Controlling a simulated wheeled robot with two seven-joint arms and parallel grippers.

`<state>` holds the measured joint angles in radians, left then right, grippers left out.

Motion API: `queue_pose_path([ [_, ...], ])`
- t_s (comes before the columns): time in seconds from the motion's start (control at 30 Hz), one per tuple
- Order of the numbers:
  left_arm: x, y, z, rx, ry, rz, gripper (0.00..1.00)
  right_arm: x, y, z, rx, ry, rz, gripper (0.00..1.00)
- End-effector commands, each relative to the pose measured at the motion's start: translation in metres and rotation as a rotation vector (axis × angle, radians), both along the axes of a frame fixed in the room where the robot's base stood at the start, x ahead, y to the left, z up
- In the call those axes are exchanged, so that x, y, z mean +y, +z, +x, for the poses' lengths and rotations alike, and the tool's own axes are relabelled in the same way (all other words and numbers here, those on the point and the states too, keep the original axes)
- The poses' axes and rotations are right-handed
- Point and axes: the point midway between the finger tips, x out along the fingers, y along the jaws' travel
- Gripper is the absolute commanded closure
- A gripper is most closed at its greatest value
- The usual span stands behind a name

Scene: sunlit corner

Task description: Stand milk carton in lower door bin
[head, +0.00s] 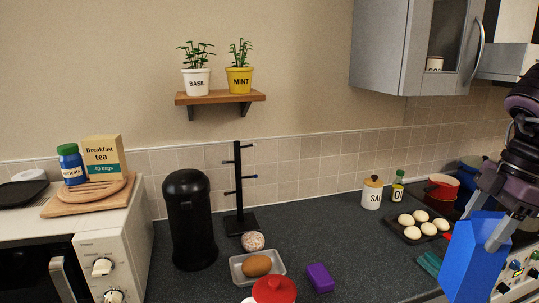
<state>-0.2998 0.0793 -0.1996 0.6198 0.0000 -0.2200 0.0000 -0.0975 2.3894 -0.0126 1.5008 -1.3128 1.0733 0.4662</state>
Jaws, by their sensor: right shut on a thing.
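My right gripper (500,228) comes in from the right edge and is shut on a blue carton (468,262), likely the milk carton. The carton is tilted in the picture and shows plain blue faces; no label is readable. It is held in front of the counter and stove at the lower right. My left gripper is not in view. No fridge, door or door bin shows in the head view.
The counter (345,230) holds a black canister (190,220), a mug stand (239,190), a grey tray (240,277) with a brown item, a purple block (320,278) and an egg tray (388,222). A microwave (120,235) stands left. A wall cabinet (385,50) hangs upper right.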

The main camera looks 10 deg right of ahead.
Motion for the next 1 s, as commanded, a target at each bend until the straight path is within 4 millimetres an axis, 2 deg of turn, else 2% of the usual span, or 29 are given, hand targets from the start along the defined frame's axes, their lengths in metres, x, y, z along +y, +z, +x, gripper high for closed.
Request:
queue_pose_path([
  [0.27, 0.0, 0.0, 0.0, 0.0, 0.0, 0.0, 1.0, -0.033, -0.023, -0.025, -0.007, -0.232, 0.005, 1.0],
  [0.5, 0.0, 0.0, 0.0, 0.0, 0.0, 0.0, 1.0, -0.051, -0.058, -0.046, -0.008, -0.443, 0.007, 1.0],
  [0.77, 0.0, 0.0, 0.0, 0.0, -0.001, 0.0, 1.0, -0.054, -0.098, -0.058, -0.006, -0.628, 0.004, 1.0],
  [1.0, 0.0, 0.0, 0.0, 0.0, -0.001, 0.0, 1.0, -0.041, -0.139, -0.061, -0.004, -0.774, 0.005, 1.0],
])
